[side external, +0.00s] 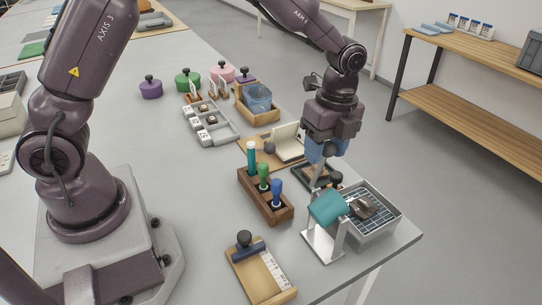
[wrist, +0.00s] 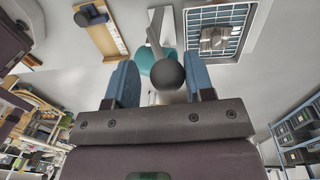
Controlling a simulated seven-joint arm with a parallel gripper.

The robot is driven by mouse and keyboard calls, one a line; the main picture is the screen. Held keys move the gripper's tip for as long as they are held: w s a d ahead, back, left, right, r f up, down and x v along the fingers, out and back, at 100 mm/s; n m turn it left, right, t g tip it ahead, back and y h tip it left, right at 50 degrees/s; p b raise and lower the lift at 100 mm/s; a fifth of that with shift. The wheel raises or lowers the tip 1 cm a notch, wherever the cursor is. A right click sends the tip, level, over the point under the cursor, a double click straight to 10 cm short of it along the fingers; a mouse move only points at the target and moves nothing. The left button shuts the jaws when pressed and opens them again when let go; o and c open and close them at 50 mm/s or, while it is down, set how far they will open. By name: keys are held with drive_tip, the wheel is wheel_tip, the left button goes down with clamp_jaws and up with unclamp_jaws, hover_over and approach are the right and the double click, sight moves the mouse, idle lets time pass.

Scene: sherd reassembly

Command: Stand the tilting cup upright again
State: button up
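The teal cup (side external: 328,207) hangs tilted far over on a pale metal stand (side external: 322,246) near the table's front right corner. In the wrist view the cup (wrist: 158,62) is partly hidden behind a dark ball knob (wrist: 167,74). The knob also shows in the side view (side external: 336,179), just behind the cup and below my gripper. My gripper (side external: 320,165) points down there with its blue fingers apart. In the wrist view the knob appears between the open fingers (wrist: 160,85), nearer the right one; I cannot tell whether it touches.
A grey wire-grid tray (side external: 385,222) with a dark object on it stands right of the cup. A wooden rack (side external: 278,213) with several coloured-handled tools stands left. A wooden board (side external: 262,278) with a scale lies in front. Bare table lies between board and stand.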

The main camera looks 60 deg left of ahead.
drive_tip(key=shift+s+r+t, duration=0.15)
drive_tip(key=shift+s+t, duration=0.55)
drive_tip(key=shift+s, duration=0.65)
drive_tip(key=shift+s+f+t, duration=1.65)
drive_tip(key=shift+s+t, duration=0.25)
drive_tip(key=shift+s, duration=1.4)
drive_tip(key=shift+v, duration=2.7)
drive_tip(key=shift+s, duration=0.1)
